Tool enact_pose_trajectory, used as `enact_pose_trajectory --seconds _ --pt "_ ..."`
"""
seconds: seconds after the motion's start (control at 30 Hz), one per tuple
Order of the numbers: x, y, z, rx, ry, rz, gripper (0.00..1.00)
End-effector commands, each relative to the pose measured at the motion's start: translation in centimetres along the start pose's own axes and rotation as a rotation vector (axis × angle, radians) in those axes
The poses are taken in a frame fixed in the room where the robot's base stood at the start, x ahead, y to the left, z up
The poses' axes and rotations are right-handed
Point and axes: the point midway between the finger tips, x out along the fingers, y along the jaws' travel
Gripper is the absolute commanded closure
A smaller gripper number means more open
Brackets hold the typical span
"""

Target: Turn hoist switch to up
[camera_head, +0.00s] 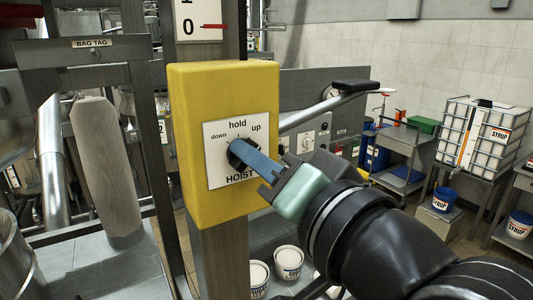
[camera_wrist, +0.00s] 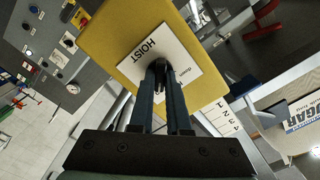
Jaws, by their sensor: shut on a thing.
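The hoist switch is a black knob (camera_head: 236,153) on a white plate (camera_head: 218,171) marked down, hold, up and HOIST. The plate is on the front of a yellow box (camera_head: 263,92) fixed to a post. My gripper (camera_head: 240,150) reaches in from the lower right, its blue fingers shut on the knob. In the wrist view the two fingers (camera_wrist: 161,75) close around the dark knob (camera_wrist: 157,67), just beside the word HOIST. The fingers hide much of the knob, so I cannot tell which mark it points to.
A metal lever with a black handle (camera_head: 351,86) sticks out just right of the yellow box. A bag tag frame (camera_head: 92,43) stands at left. White buckets (camera_head: 288,262) stand on the floor below. A caged syrup tank (camera_head: 485,135) is at far right.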

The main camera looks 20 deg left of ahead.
Motion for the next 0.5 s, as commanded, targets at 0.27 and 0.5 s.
enact_pose_trajectory --seconds 0.27,0.5 --pt "-0.07 -0.1 -0.24 0.001 0.008 -0.003 0.81" --pt "-0.03 -0.06 -0.13 0.0 0.004 -0.001 0.55"
